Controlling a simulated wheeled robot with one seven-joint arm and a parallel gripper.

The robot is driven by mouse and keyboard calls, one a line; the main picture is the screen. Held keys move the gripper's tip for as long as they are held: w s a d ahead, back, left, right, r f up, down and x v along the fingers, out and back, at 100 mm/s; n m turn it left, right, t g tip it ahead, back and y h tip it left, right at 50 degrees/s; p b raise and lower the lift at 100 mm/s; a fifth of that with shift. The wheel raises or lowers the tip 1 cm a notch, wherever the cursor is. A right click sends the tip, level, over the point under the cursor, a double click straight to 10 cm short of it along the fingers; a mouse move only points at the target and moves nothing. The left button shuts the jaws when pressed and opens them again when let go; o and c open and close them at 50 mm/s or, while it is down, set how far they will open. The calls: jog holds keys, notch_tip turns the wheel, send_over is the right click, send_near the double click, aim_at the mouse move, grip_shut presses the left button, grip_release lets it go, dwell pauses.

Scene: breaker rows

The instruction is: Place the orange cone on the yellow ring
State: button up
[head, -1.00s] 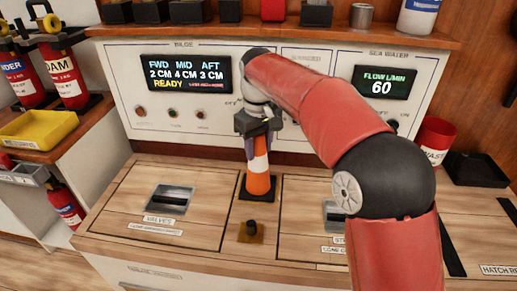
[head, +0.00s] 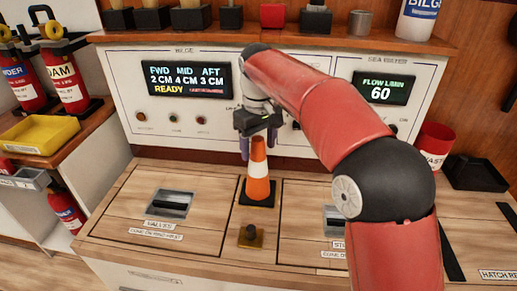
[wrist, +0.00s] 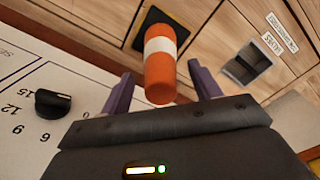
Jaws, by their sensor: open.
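The orange cone (head: 258,172), with a white band and a dark square base, stands upright on the wooden counter between two hatches. In the wrist view the cone (wrist: 160,72) shows between the two purple fingers. My gripper (head: 258,147) is open at the cone's top, one finger on either side, with gaps visible between fingers and cone in the wrist view (wrist: 163,86). I cannot make out a yellow ring on the counter; any ring beneath the cone's base is hidden.
A brass plate with a dark knob (head: 250,236) lies just in front of the cone. The left hatch (head: 171,203) has a recessed handle. The control panel (head: 130,95) rises behind. A red bucket (head: 434,145) and black tray (head: 480,172) are at right.

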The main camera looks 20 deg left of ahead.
notch_tip(320, 180, up, 10)
jog(key=p, duration=0.3)
jog(key=shift+f, duration=0.1)
jog(key=shift+w+d+r, duration=0.1)
jog(key=shift+d+r, duration=0.1)
jog(key=shift+d, duration=0.2)
jog(key=s+d+r+m+t, duration=0.2)
jog(key=s+d+m, duration=0.1)
jog(key=d, duration=1)
jog(key=s+d+r+m+t, duration=0.1)
jog(key=s+d+m, duration=0.25)
jog(key=d, duration=0.85)
jog(key=s+d+f+m+t, duration=0.2)
jog(key=s+d+f+m, duration=0.4)
jog(key=s+d+f, duration=0.5)
jog(key=s+d, duration=0.2)
jog(key=d, duration=0.1)
jog(key=shift+s+t, duration=0.25)
jog(key=shift+t, duration=0.05)
jog(key=shift+d, duration=0.1)
